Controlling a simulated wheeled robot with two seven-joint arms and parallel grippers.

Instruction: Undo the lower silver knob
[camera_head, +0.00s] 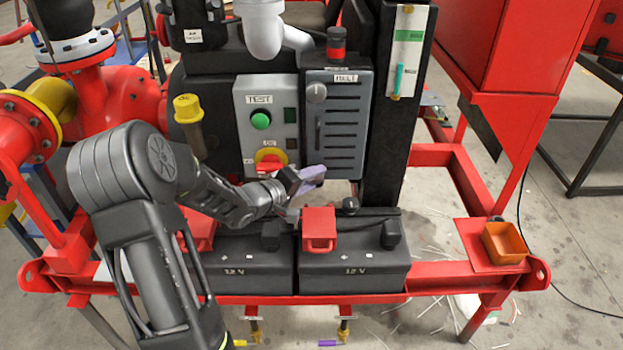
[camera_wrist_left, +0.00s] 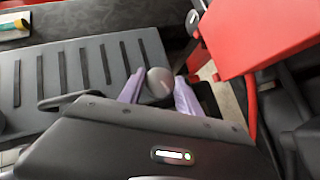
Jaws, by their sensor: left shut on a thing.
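The grey slotted panel (camera_head: 338,125) stands upright in the middle of the head view, with a silver knob (camera_head: 317,93) near its top. My left gripper (camera_head: 312,178) reaches the panel's lower end from the left. In the left wrist view, the lower silver knob (camera_wrist_left: 160,82) sits between the two purple fingers of my left gripper (camera_wrist_left: 160,92), which is shut on it. In the head view the gripper hides this knob. The slotted panel face (camera_wrist_left: 75,72) lies behind the fingers. My right gripper is in neither view.
Two black 12 V batteries (camera_head: 352,272) stand below the gripper, one with a red cover (camera_head: 319,228). A red part (camera_wrist_left: 265,35) is close to the fingers in the wrist view. A control box (camera_head: 266,115) is left of the panel. An orange tray (camera_head: 505,243) sits at right.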

